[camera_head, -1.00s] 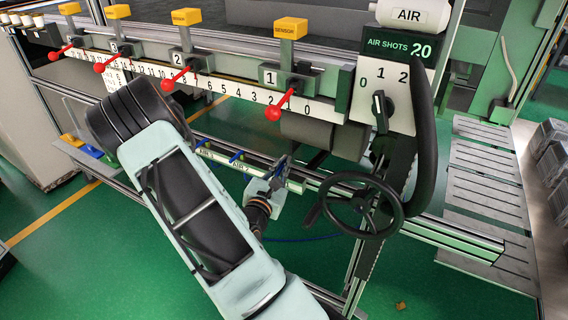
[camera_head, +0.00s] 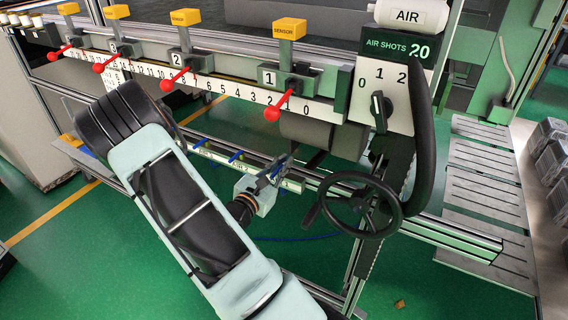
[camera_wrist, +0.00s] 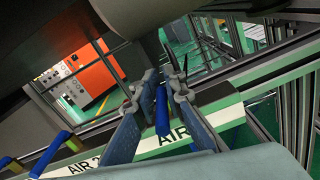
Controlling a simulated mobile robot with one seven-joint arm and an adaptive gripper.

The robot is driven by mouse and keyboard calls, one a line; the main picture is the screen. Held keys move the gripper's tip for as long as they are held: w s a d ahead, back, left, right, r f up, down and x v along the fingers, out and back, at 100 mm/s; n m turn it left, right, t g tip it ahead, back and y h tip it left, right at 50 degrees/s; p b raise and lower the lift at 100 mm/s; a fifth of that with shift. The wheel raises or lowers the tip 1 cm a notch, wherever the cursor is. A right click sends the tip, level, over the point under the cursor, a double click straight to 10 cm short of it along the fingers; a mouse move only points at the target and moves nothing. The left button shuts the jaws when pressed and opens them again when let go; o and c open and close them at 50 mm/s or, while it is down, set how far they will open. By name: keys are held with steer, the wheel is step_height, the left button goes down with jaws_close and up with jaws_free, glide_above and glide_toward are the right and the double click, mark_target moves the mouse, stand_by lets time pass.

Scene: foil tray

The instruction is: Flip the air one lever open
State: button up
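The air one lever is a blue handle (camera_wrist: 161,110) on a pale green rail marked AIR (camera_wrist: 172,135) in the wrist view. It stands upright between the two fingers of my gripper (camera_wrist: 163,82). The fingers are apart, one on each side of the lever. I cannot tell whether either touches it. In the head view my gripper (camera_head: 279,170) is at the right part of the low rail (camera_head: 312,187), and it hides most of the air one lever there.
Another blue lever (camera_wrist: 60,146) stands beside the AIR 2 label. Red levers, such as the one at station 1 (camera_head: 272,114), line the upper rail. A black handwheel (camera_head: 362,205) is close right of my gripper. Green floor (camera_head: 300,268) lies open below.

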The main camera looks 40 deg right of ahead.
steer(key=o, duration=0.3)
steer(key=v, duration=1.2)
